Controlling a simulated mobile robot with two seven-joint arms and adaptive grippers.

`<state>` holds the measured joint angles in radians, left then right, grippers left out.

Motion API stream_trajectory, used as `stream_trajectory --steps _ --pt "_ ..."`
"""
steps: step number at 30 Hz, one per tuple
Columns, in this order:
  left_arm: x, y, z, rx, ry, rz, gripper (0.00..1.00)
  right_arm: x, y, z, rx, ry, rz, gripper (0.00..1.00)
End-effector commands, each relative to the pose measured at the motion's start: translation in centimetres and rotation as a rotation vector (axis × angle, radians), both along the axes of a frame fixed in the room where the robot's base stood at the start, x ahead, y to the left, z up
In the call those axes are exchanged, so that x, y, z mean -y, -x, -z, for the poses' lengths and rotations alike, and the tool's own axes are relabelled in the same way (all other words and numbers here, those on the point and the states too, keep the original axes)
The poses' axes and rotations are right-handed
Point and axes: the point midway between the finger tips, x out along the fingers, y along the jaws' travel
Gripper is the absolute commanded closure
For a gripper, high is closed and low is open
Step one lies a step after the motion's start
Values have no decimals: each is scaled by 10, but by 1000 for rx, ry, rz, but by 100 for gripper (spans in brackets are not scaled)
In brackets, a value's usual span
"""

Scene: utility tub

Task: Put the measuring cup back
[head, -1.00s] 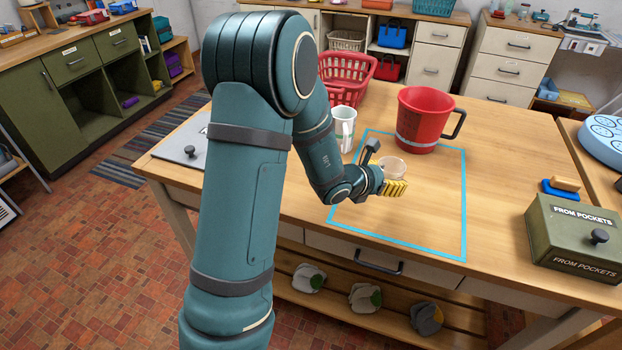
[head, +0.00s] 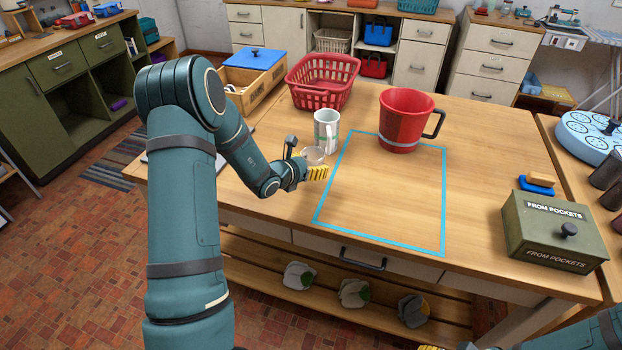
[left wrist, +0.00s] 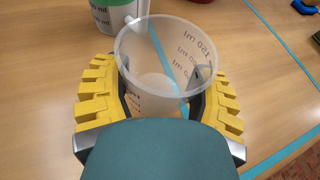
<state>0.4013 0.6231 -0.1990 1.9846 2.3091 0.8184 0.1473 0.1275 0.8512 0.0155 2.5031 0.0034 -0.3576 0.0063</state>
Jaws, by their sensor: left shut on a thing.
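A small clear measuring cup (head: 313,155) with printed marks is held in my left gripper (head: 303,171), left of the blue-outlined area (head: 386,245) on the wooden table. In the left wrist view the clear cup (left wrist: 165,60) sits upright between the yellow fingers of my left gripper (left wrist: 160,95), which touch it on both sides. A white jug with green marks (head: 327,132) stands just behind it and also shows in the left wrist view (left wrist: 118,15). Of my right gripper (head: 432,347), only a yellow sliver shows at the bottom edge.
A large red jug (head: 404,120) stands at the outline's far edge. A red basket (head: 322,82) and a wooden box with a blue lid (head: 252,75) are at the back left. A green box (head: 553,232) stands at the right. The outlined area's middle is clear.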

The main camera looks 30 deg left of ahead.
Motion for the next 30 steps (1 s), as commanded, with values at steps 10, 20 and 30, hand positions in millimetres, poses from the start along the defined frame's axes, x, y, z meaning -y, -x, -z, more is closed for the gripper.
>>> stream_trajectory --steps 10,20,30 --pt "0 0 35 -1 1 0 79 0 2 5 -4 -1 -4 53" --pt "0 0 44 2 0 -1 79 -1 2 6 -5 -1 -4 53" --pt "0 0 47 1 0 0 3 -1 3 10 -7 -2 -6 53"
